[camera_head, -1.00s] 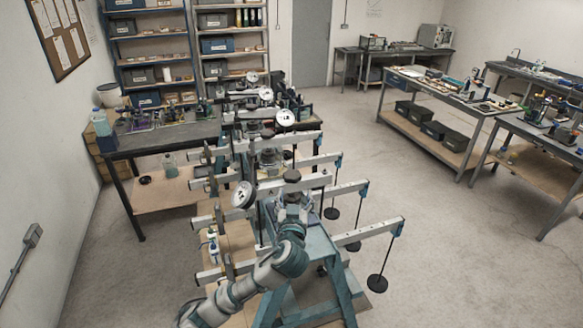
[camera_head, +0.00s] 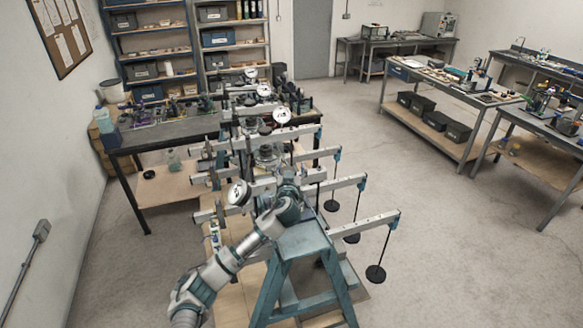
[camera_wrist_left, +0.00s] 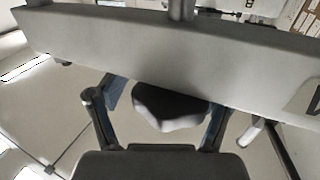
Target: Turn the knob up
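In the left wrist view a dark grey, rounded knob (camera_wrist_left: 172,108) sits just below a wide grey beam (camera_wrist_left: 150,55). My left gripper (camera_wrist_left: 165,100) has one finger on each side of the knob. A gap shows between the knob and the left-hand finger; the right-hand finger is close to it, and I cannot tell if it touches. In the head view my left gripper (camera_head: 290,188) is at the near end of the row of lever frames, where my wrist and gripper largely hide the knob. My right gripper is in neither view.
Lever arms (camera_head: 364,222) with hanging black weights (camera_head: 376,274) stick out to the right. A round white dial (camera_head: 239,193) stands close to my arm. A teal stand (camera_head: 303,250) is below. Open floor lies to the right.

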